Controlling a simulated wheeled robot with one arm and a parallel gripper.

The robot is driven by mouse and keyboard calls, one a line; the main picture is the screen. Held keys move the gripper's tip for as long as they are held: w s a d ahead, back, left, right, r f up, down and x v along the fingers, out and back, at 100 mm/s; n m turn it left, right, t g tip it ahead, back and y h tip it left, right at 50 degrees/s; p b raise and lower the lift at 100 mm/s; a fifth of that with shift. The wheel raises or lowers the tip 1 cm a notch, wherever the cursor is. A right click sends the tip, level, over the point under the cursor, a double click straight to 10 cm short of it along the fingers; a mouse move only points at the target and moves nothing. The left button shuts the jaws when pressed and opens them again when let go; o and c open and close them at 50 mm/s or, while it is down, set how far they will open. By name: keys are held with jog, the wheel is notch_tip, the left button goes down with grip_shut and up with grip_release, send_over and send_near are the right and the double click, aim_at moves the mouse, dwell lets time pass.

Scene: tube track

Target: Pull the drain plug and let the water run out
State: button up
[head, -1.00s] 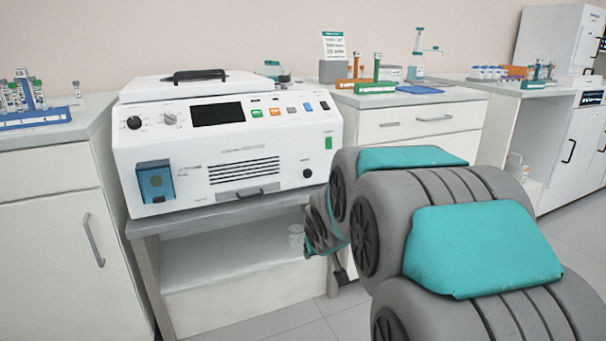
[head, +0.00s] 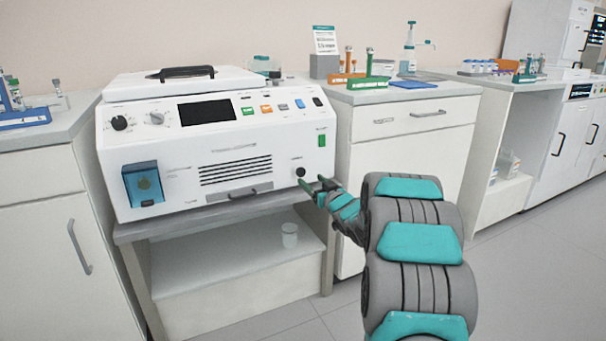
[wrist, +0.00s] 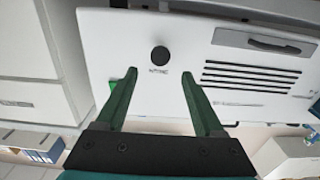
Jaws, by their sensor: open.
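A round black drain plug (head: 300,171) sits on the lower right of the white machine's (head: 130,168) front panel. My gripper (head: 317,184) is open in front of the panel, just right of and below the plug in the head view. In the wrist view the plug (wrist: 160,56) shows beyond the fingertips, between the lines of the two green fingers (wrist: 158,74). Nothing is between the fingers. A small clear cup (head: 290,235) stands on the shelf under the machine. I cannot see any water.
The machine rests on a grey-topped stand (head: 140,232) with an open shelf. A drawer cabinet (head: 400,150) with tube racks on top stands close at the right. Another cabinet (head: 45,200) stands at the left. The floor (head: 500,270) at the right is clear.

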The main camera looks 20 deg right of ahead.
aim_at(302, 172)
jog(key=shift+w+a+f, duration=0.1)
jog(key=shift+w+a, duration=0.05)
jog(key=shift+w, duration=3.45)
grip_shut()
